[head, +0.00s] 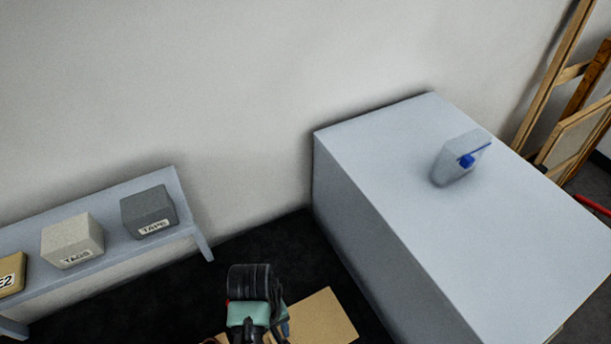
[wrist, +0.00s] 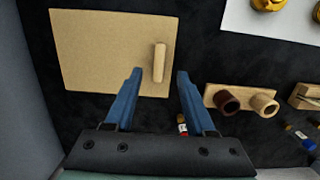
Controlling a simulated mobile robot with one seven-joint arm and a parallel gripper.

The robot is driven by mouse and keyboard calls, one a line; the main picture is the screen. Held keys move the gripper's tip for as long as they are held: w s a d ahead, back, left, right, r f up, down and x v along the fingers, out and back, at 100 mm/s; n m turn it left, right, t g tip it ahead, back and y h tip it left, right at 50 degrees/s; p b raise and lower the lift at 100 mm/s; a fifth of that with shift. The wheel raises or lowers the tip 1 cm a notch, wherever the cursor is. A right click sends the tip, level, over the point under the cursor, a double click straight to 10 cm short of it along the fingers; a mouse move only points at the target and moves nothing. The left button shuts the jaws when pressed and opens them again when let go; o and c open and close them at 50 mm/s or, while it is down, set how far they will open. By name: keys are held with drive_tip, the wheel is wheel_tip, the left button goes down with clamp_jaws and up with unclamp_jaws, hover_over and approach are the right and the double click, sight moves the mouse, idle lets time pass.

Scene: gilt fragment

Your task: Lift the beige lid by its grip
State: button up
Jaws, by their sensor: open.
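The beige lid (wrist: 95,52) is a flat rectangular panel lying on a dark surface in the wrist view. Its grip (wrist: 159,62) is a pale wooden bar near the lid's right edge. My gripper (wrist: 159,74) is open and empty, with its two blue fingers on either side of the grip's lower end in the picture. I cannot tell how far above the lid the fingertips are. In the head view, the lid (head: 325,318) shows at the bottom edge, partly hidden behind my arm.
A grey cabinet (head: 400,240) stands right; a shelf (head: 100,255) with labelled boxes stands left.

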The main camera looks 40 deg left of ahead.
sight(276, 343)
drive_tip(key=shift+d+f+p, duration=0.15)
drive_tip(key=shift+f+p, duration=0.1)
drive_tip(key=shift+f, duration=1)
drive_tip(key=shift+d+f+p, duration=0.15)
drive_tip(key=shift+f+p, duration=0.05)
drive_tip(key=shift+f, duration=1)
clamp_jaws()
